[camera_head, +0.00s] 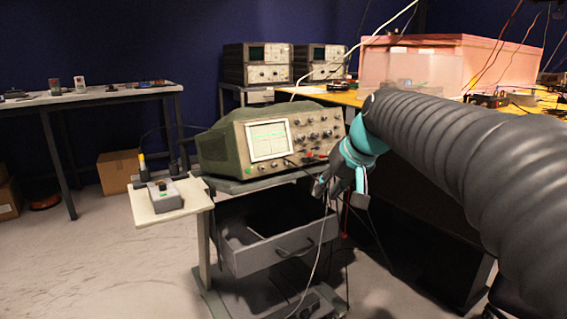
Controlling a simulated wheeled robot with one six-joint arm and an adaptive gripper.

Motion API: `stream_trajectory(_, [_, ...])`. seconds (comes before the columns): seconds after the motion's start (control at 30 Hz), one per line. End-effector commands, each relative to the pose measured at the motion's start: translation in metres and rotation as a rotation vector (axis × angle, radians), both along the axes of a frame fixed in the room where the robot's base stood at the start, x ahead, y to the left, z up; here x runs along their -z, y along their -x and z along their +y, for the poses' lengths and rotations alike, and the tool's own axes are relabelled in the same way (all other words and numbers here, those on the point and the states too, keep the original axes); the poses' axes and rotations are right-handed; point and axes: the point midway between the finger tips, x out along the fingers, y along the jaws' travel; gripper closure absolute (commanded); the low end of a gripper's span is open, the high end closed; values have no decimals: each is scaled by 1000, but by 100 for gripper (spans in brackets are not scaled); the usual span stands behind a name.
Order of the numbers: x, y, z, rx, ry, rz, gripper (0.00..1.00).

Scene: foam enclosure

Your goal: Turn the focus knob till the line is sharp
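The oscilloscope (225,146), a green-grey box with a beige front, stands on a cart. Its lit screen (268,151) shows a greenish trace near the top; I cannot tell how sharp the line is. Several dark knobs (311,136) sit right of the screen. They are too small to read, so I cannot tell which is the focus knob. My gripper (340,194), grey and teal, hangs in front of and below the scope's right side, apart from the knobs. Its fingers are spread, with nothing seen between them. My arm covers the right of the view.
The cart has an open drawer (275,252) and a side shelf (150,209) with a small grey box (165,196). Cables hang near my gripper. A bench with a pink foam enclosure (490,62) stands behind my arm. Floor at left front is clear.

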Motion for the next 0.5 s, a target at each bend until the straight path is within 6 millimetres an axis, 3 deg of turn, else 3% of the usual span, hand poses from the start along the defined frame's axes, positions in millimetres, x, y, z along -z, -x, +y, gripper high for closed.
stream_trajectory(0.03, [-18, -18, 8, -28, -23, -32, 76])
stream_trajectory(0.1, [-44, -33, 18, -69, -50, -76, 76])
stream_trajectory(0.3, [-112, -38, 38, -179, -94, -202, 76])
stream_trajectory(0.5, [-109, -37, 45, -239, -79, -211, 76])
